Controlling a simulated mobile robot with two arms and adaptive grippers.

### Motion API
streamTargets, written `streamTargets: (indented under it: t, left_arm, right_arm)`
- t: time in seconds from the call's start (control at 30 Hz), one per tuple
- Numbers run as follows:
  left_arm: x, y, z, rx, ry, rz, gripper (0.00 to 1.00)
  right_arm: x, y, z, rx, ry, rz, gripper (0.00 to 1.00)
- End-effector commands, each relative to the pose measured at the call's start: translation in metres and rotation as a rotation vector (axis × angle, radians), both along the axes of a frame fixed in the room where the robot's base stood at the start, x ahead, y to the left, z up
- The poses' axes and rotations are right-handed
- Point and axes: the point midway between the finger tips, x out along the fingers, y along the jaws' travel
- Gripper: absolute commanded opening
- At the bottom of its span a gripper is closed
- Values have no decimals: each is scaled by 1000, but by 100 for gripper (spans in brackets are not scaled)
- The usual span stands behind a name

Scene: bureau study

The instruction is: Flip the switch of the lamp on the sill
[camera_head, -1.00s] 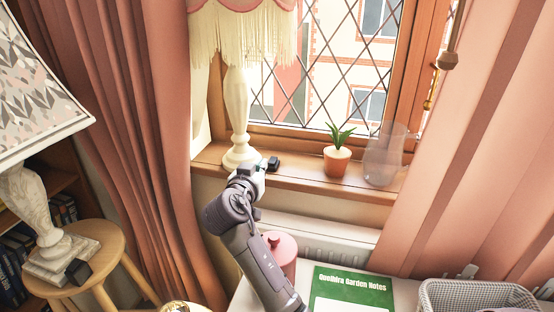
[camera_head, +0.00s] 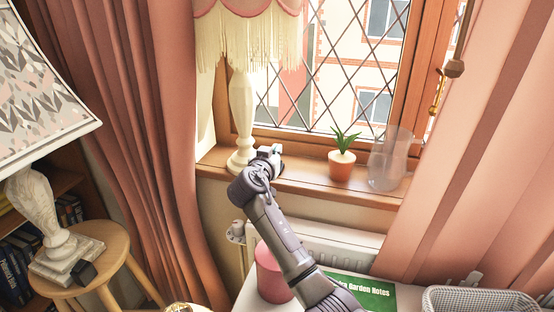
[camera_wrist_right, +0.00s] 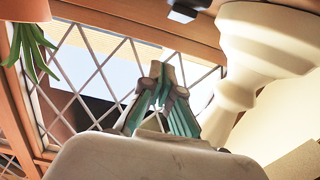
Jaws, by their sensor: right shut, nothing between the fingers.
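The lamp on the sill (camera_head: 241,112) has a cream turned stem and a fringed pink shade; its base stands at the sill's left end. In the right wrist view, which is upside down, its pale base (camera_wrist_right: 268,40) is at upper right. The dark switch box (camera_wrist_right: 183,11) shows beside the base at the top edge of that view; in the head view my right gripper and wrist seem to hide it. My right gripper (camera_head: 272,151) is beside the lamp base, its fingers (camera_wrist_right: 161,70) shut and empty, apart from the switch in the wrist view. My left gripper is out of view.
On the sill (camera_head: 312,177), a potted plant (camera_head: 341,165) and a glass vase (camera_head: 390,160) stand to the right. Below are a pink canister (camera_head: 272,274), a green book (camera_head: 365,291) and a basket (camera_head: 478,301). Another lamp (camera_head: 40,205) stands on a stool at left.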

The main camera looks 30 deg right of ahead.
Motion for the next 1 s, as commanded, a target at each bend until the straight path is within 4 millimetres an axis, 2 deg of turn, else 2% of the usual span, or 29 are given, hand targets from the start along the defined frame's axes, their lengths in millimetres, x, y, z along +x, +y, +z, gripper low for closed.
streamTargets:
  t: [0.03, 0.13, 0.33, 0.73, 0.83, 1.0]
  left_arm:
    - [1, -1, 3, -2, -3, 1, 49]
    - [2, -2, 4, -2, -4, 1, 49]
    - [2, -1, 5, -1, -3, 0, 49]
    - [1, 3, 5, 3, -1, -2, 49]
    - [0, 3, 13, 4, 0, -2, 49]
    - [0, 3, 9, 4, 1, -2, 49]
  right_arm:
    - [6, -9, 1, -3, 2, -3, 0]
    - [7, -9, -19, -1, 6, 1, 0]
    - [9, -11, -37, -1, 2, 0, 0]
    - [9, -11, -41, 2, 1, 1, 0]
    - [10, -11, -40, 40, 29, -1, 0]
    - [10, -12, -44, 36, 31, -1, 0]
